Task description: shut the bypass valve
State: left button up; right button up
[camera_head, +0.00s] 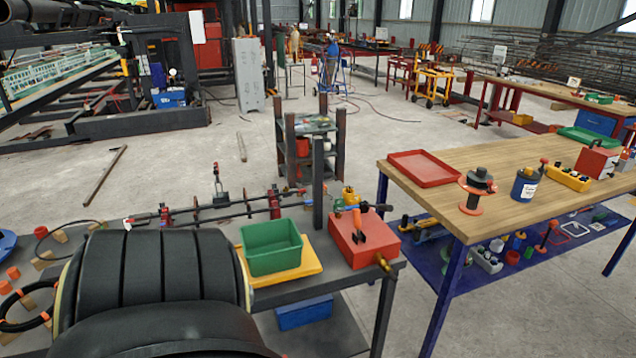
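A red box (364,245) stands on the dark grey bench in the middle. An orange lever handle (358,222) is on its top, tilted toward the front; it may be the bypass valve, but no label is readable. A brass fitting (385,264) sticks out at the box's front right corner. A yellow-brass fitting with a black knob (381,208) shows behind the lever. I cannot tell from this view whether the valve is open or shut. Neither of my grippers is in view.
A green bin (271,248) on a yellow tray (312,268) stands left of the red box. A large black rounded form fills the lower left. A wooden workbench (540,222) with a red tray (424,168) stands at right. Open floor shows between the benches.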

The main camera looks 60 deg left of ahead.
aim_at(347, 208)
jog(key=u, duration=0.1)
jog(key=k, duration=0.35)
jog(key=u, duration=1.6)
jog(key=i, duration=0.9)
jog(key=u, duration=0.1)
